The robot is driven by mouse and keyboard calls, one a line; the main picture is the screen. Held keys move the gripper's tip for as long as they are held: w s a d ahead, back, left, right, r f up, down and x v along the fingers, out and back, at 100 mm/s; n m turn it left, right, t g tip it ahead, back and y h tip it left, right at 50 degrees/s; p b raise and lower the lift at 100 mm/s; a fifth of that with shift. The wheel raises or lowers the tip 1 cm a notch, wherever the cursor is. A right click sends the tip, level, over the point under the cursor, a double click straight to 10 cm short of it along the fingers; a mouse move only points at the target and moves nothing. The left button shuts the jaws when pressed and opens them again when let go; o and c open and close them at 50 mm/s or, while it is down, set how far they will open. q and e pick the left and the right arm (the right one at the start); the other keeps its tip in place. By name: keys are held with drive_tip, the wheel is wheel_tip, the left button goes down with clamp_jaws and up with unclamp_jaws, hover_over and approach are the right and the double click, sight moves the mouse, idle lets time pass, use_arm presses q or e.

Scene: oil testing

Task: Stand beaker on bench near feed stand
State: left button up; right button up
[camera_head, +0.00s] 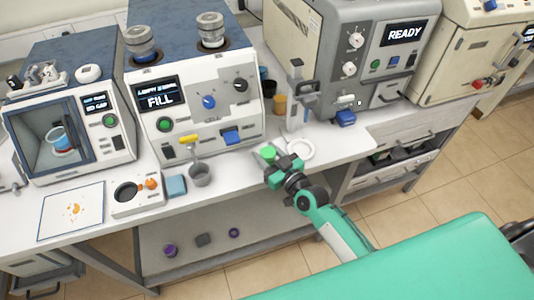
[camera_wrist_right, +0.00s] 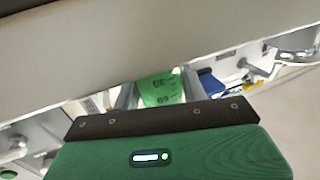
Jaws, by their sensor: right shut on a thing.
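My right gripper (camera_head: 273,163) is at the front edge of the bench, shut on a small green beaker (camera_head: 267,153). In the right wrist view the beaker (camera_wrist_right: 160,90) sits between the two fingers and shows dark graduation marks. I cannot tell whether its base touches the bench. A grey stand (camera_head: 296,95), which may be the feed stand, rises behind and to the right of the gripper. A white ring (camera_head: 311,155) lies on the bench right of the beaker. My left gripper is not in view.
A grey cup (camera_head: 200,175) hangs or stands before the FILL machine (camera_head: 204,110), left of my gripper. An orange cup (camera_head: 279,104) is behind the beaker. The READY machine (camera_head: 345,75) stands behind right. The bench (camera_head: 346,140) has bare room right of the ring.

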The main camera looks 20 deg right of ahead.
drive_tip(key=shift+f, duration=0.15)
drive_tip(key=o, duration=1.1)
drive_tip(key=shift+c, duration=0.2)
